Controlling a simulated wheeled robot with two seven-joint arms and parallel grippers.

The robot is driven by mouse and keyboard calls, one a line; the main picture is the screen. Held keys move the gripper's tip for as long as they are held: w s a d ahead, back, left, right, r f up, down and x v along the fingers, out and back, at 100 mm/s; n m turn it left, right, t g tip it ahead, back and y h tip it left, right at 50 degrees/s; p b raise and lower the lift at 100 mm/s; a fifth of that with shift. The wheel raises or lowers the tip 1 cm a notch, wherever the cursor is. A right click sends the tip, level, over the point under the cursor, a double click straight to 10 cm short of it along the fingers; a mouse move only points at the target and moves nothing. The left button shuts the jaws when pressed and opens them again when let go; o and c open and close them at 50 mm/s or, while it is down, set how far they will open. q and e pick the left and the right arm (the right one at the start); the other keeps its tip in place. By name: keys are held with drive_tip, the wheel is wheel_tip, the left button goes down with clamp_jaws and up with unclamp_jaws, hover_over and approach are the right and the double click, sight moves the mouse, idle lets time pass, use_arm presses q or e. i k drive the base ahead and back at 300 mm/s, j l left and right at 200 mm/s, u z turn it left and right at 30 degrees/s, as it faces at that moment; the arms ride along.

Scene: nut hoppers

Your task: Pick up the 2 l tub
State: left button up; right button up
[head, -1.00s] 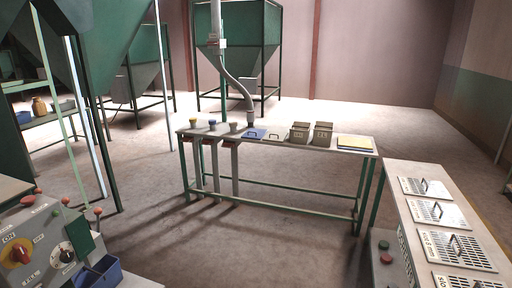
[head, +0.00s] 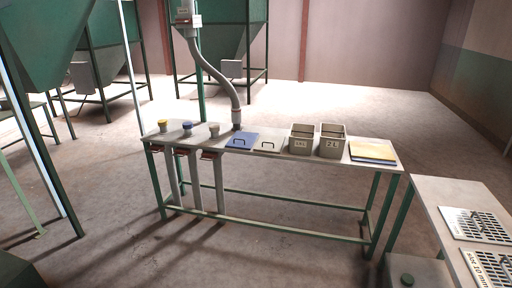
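The 2 l tub (head: 332,146) is an open grey-brown box with a "2 L" label on its front. It stands upright on the long table (head: 220,150), right of centre. A similar tub (head: 301,142) with a smaller, hard-to-read label stands close on its left. Neither of my grippers shows in the head view.
Left of the tubs lie a pale lid (head: 269,146) and a blue lid (head: 243,140); yellow and blue sheets (head: 372,151) lie on the right. A flexible pipe (head: 222,77) comes down behind the lids. A bench with grilles (head: 455,200) stands at right front. Floor before the table is clear.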

sight(331, 141)
drive_tip(key=i+j+z, duration=0.25)
drive_tip(key=i, duration=0.25)
drive_tip(key=i+j+z, duration=0.1)
drive_tip(key=i+z, duration=0.2)
drive_tip(key=i, duration=0.15)
drive_tip(key=i+l+z, duration=0.2)
drive_tip(key=i+z, duration=0.15)
drive_tip(key=i, duration=0.15)
drive_tip(key=i+z, duration=0.3)
drive_tip(key=i, duration=0.2)
